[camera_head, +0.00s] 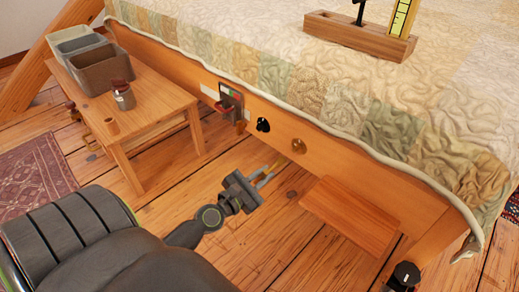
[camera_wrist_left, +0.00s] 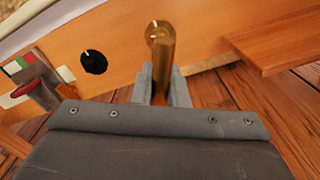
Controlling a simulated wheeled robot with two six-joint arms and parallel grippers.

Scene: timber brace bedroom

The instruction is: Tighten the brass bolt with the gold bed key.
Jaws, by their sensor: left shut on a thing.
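The brass bolt (camera_head: 299,146) is a round head set in the bed's wooden side rail, right of a black bolt (camera_head: 262,125). In the left wrist view the brass bolt (camera_wrist_left: 156,31) is at top centre with a pale mark on its face. My left gripper (camera_head: 262,183) is in front of the rail, low and left of the brass bolt, shut on the gold bed key (camera_wrist_left: 164,68). The key points at the rail, and its end overlaps the bolt's lower edge in the wrist view. In the head view the key seems a little short of the bolt.
A holder (camera_head: 230,103) is on the rail. A wooden board (camera_head: 350,214) sticks out right of the bolt. A wooden block (camera_head: 360,36) lies on the quilt.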

